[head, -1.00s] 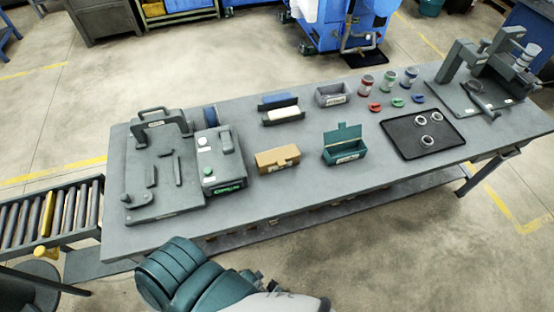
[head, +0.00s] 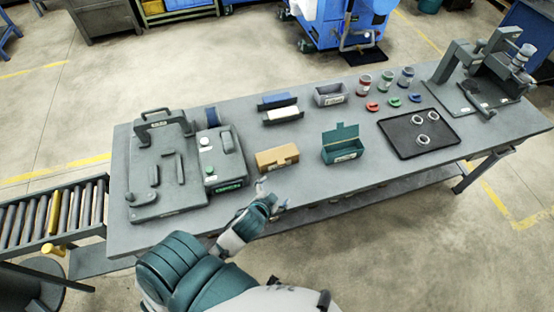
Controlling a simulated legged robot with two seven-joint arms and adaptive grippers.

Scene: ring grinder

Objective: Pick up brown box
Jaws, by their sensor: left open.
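The brown box (head: 277,158) sits on the grey workbench (head: 300,205), left of the middle, with a white label on its front. My left gripper (head: 270,192) is open and small in view, near the bench's front edge. It is in front of the box and a little to its left, apart from it as far as I can see. Nothing shows between its fingers. My right gripper is not in view.
A grey machine (head: 221,160) with a green-lit front stands left of the box. A teal open box (head: 342,146) stands to its right. Behind are a holder with blue and white pieces (head: 280,107) and a grey bin (head: 330,94). A black tray (head: 400,145) lies further right.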

